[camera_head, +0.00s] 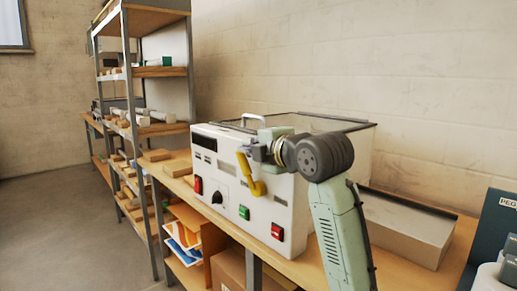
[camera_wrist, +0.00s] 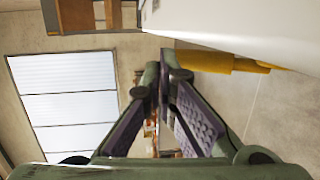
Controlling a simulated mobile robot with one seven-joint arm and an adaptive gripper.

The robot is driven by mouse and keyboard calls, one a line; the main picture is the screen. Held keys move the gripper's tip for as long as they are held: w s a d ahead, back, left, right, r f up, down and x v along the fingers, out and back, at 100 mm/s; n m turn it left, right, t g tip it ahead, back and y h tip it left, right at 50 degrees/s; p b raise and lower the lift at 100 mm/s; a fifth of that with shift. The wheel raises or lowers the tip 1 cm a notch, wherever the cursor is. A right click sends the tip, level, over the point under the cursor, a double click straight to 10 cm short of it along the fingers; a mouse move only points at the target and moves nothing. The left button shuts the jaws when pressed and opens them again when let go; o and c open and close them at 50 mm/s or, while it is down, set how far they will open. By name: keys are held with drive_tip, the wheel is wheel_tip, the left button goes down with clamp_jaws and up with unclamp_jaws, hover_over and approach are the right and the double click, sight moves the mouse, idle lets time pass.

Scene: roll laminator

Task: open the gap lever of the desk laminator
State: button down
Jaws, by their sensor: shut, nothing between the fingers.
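The desk laminator (camera_head: 228,205) is a white box with a handle on top, standing on a wooden bench. Its yellow gap lever (camera_head: 257,187) is on the front panel, upper end leaning left and lower end bent right. My gripper (camera_head: 247,149) is in front of the panel at the lever's upper end and partly covers it. In the wrist view my gripper's fingers (camera_wrist: 163,75) come together at the tips with nothing between them. The yellow lever (camera_wrist: 208,62) is just right of the fingertips there, beside the white panel. I cannot tell whether finger and lever touch.
The panel also has a black knob (camera_head: 217,197), a green switch (camera_head: 244,212) and red switches (camera_head: 277,231). A metal shelf rack (camera_head: 190,70) stands left. A grey flat box (camera_head: 405,225) lies right of the laminator. The floor (camera_head: 60,230) at left is clear.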

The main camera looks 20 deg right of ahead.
drive_tip(key=shift+a+x, duration=0.25)
drive_tip(key=shift+x, duration=1)
drive_tip(key=shift+w, duration=0.1)
drive_tip(key=shift+r, duration=0.1)
